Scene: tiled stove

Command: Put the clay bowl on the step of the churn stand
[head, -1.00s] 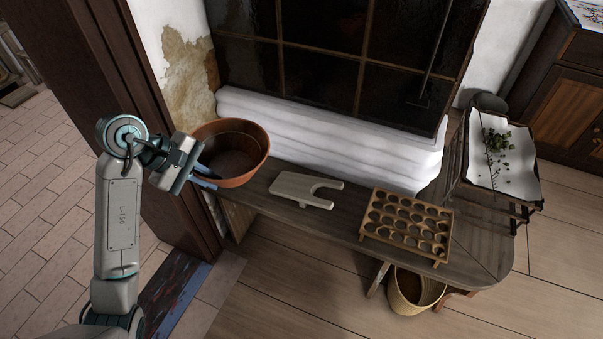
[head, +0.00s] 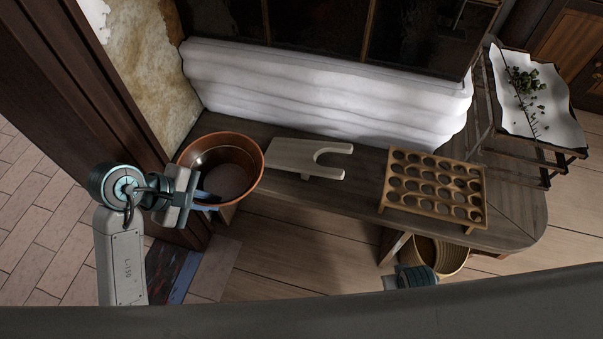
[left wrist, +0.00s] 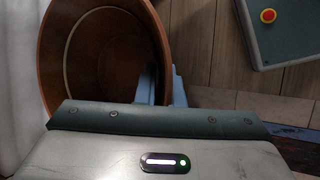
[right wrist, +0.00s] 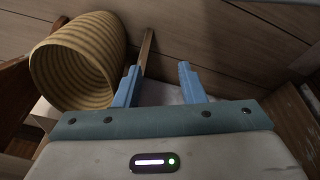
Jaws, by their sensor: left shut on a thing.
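The clay bowl (head: 222,150), reddish-brown and wide, is at the left end of the wooden bench, upright. My left gripper (head: 212,198) is shut on its near rim. In the left wrist view one finger is inside the bowl (left wrist: 70,60) and the other outside, with the wall between them. Whether the bowl touches the bench cannot be told. My right gripper (right wrist: 160,85) is open and empty, low near the front of the bench; in the head view only a small part of that arm shows. I cannot make out a churn stand in any view.
On the bench (head: 365,190) lie a pale wooden bootjack (head: 290,153) and a wooden tray with round holes (head: 432,188). A coiled straw basket (right wrist: 75,65) is beside my right gripper. A rack with white cloth and herbs (head: 540,95) stands right. A dark door post (head: 85,75) is at left.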

